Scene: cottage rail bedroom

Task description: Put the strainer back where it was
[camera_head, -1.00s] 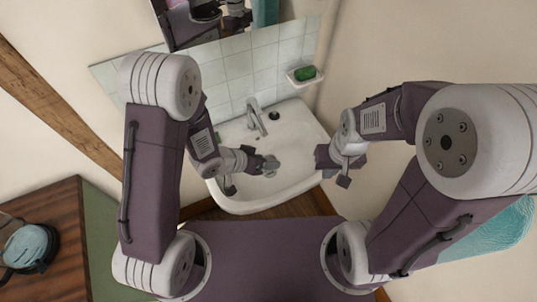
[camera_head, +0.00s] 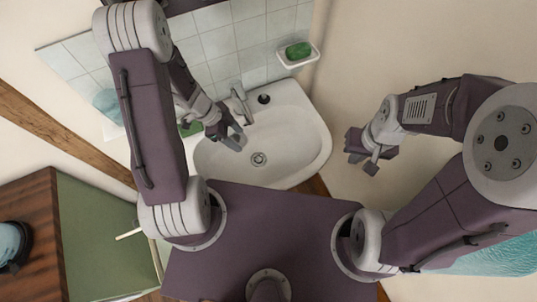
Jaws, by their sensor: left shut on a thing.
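The white sink (camera_head: 310,135) is on the wall ahead, with a round metal drain (camera_head: 258,159) in its basin. My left gripper (camera_head: 234,139) is over the left part of the basin, left of the drain and close to the tap (camera_head: 241,104). It is shut on a small grey thing at its fingertips, apparently the strainer; the fingers hide most of it. My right gripper (camera_head: 364,156) is right of the sink, in the air. Its fingers look apart and empty.
A green soap (camera_head: 298,50) lies in a white wall dish (camera_head: 298,59) above the sink. A dark round spot (camera_head: 264,99) is on the sink's back ledge. A wooden-topped green cabinet (camera_head: 100,228) stands at the left.

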